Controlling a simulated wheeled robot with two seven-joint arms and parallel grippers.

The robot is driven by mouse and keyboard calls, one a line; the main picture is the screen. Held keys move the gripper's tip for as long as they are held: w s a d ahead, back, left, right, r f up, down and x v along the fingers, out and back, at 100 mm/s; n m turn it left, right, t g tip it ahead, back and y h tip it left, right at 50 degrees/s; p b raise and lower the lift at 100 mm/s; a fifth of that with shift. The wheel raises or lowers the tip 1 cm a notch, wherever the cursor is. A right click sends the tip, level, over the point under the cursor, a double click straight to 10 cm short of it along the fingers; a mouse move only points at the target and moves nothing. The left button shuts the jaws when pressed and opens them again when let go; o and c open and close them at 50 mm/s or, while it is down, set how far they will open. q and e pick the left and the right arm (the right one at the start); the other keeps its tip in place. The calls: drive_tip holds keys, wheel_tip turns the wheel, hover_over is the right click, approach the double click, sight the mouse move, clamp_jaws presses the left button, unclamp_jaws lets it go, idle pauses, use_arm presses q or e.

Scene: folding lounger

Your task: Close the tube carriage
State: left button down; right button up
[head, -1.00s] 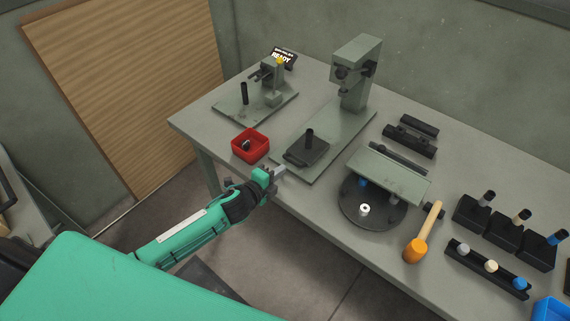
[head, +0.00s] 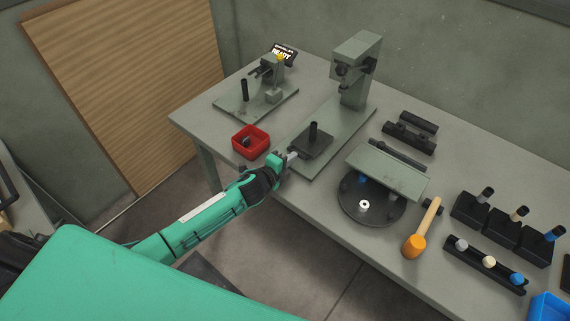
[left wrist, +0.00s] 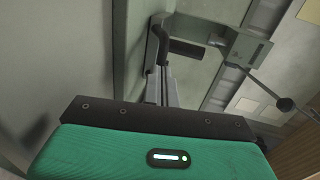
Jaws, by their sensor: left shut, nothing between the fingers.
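The tube carriage (head: 308,147), a dark flat block with an upright black post (head: 313,131), sits on the long grey-green base plate of the press (head: 340,133). The press column and head (head: 354,65) stand at the far end of that plate. My left gripper (head: 292,154) is shut and empty. Its fingertips are at the near left edge of the carriage and look to be touching it. In the left wrist view the gripper fingers (left wrist: 162,85) reach toward dark parts, which I cannot clearly tell apart. My right gripper is not in view.
A red bin (head: 250,142) stands close to the left of my gripper. To the right are a round dark turntable fixture (head: 377,208), an orange mallet (head: 415,246) and several black holders. A smaller fixture (head: 262,88) with a READY sign stands at the back left.

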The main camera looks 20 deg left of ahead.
sight(301, 148)
use_arm(q)
drive_tip(key=x, duration=0.4)
drive_tip(key=shift+w+d+r+b, duration=0.15)
drive_tip(key=shift+w+r+b, duration=0.15)
drive_tip(key=shift+w+b, duration=0.1)
drive_tip(key=shift+w+d, duration=0.15)
drive_tip(key=shift+w, duration=0.25)
drive_tip(key=shift+r, duration=0.1)
